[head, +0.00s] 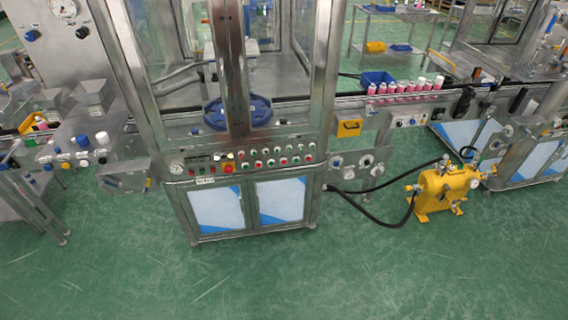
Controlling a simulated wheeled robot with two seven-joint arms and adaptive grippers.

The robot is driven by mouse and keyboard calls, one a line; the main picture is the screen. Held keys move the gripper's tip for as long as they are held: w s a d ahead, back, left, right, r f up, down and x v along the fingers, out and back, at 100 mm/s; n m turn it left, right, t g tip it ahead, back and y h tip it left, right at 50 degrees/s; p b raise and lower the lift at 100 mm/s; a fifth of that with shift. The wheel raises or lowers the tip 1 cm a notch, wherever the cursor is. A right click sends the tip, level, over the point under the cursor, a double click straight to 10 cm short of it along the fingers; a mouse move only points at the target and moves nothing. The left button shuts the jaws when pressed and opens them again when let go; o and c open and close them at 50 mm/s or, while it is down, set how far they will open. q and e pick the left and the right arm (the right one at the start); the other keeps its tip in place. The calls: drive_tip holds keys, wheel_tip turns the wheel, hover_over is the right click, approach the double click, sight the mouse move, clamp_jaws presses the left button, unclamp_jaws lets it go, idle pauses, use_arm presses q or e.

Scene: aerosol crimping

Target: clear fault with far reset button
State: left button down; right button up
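The crimping machine's control panel (243,164) spans the front of the steel cabinet in the middle of the view. It carries two rows of small round buttons (276,156), green, red and pale. A red emergency stop on a yellow plate (228,168) sits left of them, beside small displays or switches at the panel's left end. The labels are too small to read, so I cannot tell which button is the far reset button. Neither of my grippers is in view, and nothing touches the panel.
Glass doors and a blue round part (214,114) are above the panel. A conveyor with pink and white cans (405,87) runs right. A yellow tank (443,187) with black hoses stands on the floor at right. The green floor (260,275) before the cabinet is clear.

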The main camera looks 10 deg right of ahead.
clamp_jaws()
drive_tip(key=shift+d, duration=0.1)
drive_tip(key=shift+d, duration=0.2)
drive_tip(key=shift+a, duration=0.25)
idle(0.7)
